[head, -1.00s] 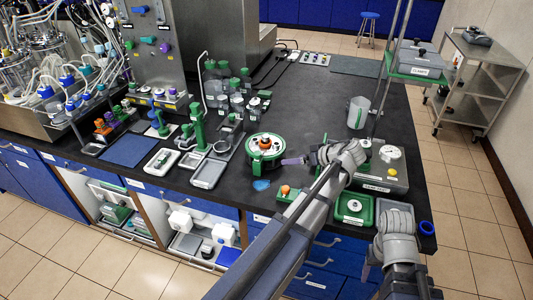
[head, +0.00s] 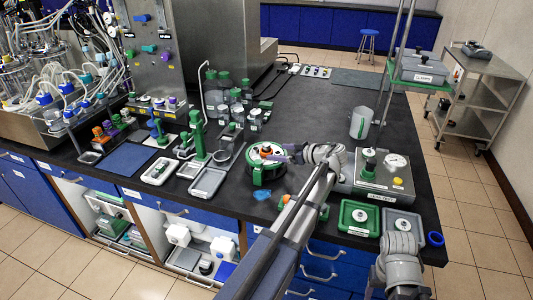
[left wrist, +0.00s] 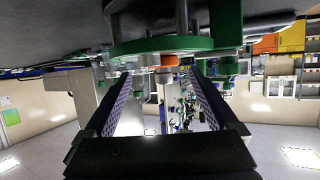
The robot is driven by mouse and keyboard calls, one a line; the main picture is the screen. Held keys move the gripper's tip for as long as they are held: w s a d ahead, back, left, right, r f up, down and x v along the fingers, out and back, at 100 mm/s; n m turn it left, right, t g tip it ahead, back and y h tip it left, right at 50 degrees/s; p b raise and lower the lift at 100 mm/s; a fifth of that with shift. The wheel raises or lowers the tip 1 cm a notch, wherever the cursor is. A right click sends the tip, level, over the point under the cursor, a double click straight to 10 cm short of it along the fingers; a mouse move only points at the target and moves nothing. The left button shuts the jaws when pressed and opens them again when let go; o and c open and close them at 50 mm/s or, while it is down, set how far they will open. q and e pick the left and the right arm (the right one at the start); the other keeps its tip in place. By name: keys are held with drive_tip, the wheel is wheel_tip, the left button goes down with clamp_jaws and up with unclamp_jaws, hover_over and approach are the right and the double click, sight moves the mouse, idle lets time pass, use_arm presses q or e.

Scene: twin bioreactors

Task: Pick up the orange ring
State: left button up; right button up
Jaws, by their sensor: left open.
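The orange ring (head: 265,151) shows on top of a round green and white device (head: 260,171) on the black bench. In the left wrist view an orange band (left wrist: 164,62) shows between and beyond the fingers, below a green disc (left wrist: 160,46); I take it for the ring. My left gripper (head: 283,150) is at the right side of the device, close to the ring. Its jaws (left wrist: 163,85) are open, with nothing held between them. The arm partly hides the device's right side. My right arm shows at lower right, but I cannot make out its jaws.
A grey scale-like box (head: 376,175) with a green knob stands right of the left arm. A green tray (head: 359,217) lies in front of it. A green stand (head: 197,135) rises to the left. A clear jug (head: 359,123) stands behind. The bench behind the device is mostly free.

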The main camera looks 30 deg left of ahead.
sight(269, 150)
use_arm(q)
drive_tip(key=x, duration=0.2)
drive_tip(key=b+x, duration=0.1)
drive_tip(key=x, duration=0.1)
drive_tip(key=shift+s+a+r, duration=0.1)
drive_tip(key=shift+a, duration=0.35)
drive_tip(key=shift+c, duration=0.2)
drive_tip(key=c, duration=1.4)
